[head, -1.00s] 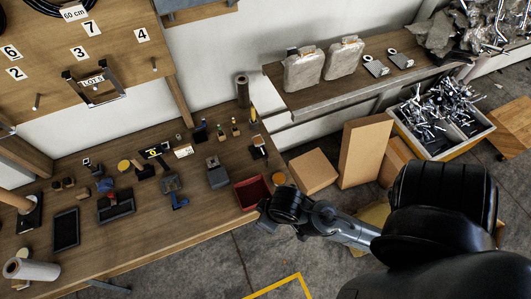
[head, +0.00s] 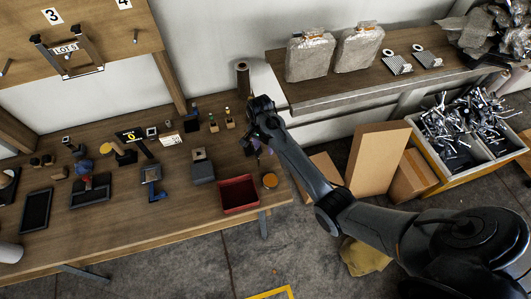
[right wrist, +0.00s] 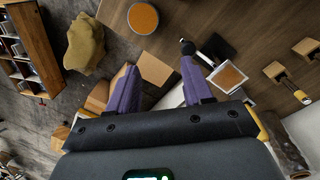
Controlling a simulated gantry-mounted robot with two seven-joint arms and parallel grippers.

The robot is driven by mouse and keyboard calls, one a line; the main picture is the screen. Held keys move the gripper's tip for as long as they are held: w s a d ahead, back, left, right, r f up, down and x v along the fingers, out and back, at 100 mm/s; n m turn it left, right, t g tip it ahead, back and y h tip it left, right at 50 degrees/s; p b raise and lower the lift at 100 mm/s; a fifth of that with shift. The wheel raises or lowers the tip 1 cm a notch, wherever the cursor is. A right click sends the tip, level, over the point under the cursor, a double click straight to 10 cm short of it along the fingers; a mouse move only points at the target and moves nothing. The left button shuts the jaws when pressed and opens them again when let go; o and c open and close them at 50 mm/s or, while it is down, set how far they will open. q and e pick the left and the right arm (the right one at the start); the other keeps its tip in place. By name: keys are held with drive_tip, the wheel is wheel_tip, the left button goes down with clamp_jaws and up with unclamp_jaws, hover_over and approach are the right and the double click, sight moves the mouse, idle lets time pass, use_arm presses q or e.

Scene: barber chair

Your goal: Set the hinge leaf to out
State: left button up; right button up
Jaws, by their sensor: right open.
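My right gripper (head: 256,148) is over the right end of the workbench, and its purple fingers point down. In the right wrist view its two fingers (right wrist: 160,82) are spread with nothing held between them. A small fixture beside the right finger has a dark plate (right wrist: 214,46), a pale-edged square piece with a brown face (right wrist: 229,77), and a thin white bar with a black knob (right wrist: 187,47). It may carry the hinge leaf, but I cannot tell for sure. In the head view my gripper hides most of that spot. My left gripper is not in view.
A red tray (head: 239,208) and an orange-topped round tin (head: 270,181) stand near the bench's right edge. A brown cylinder (head: 243,80) stands behind my gripper. Cardboard boxes (head: 374,160) and a bin of metal parts (head: 430,155) are to the right. Several small fixtures fill the bench leftward.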

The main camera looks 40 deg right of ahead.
sight(257, 152)
drive_tip(key=w+r+t, duration=0.1)
drive_tip(key=w+r, duration=0.2)
drive_tip(key=w, duration=0.1)
drive_tip(key=f, duration=1)
drive_tip(key=shift+s+a+f+b, duration=0.15)
drive_tip(key=shift+s+f+b, duration=0.05)
drive_tip(key=shift+b, duration=0.15)
clamp_jaws()
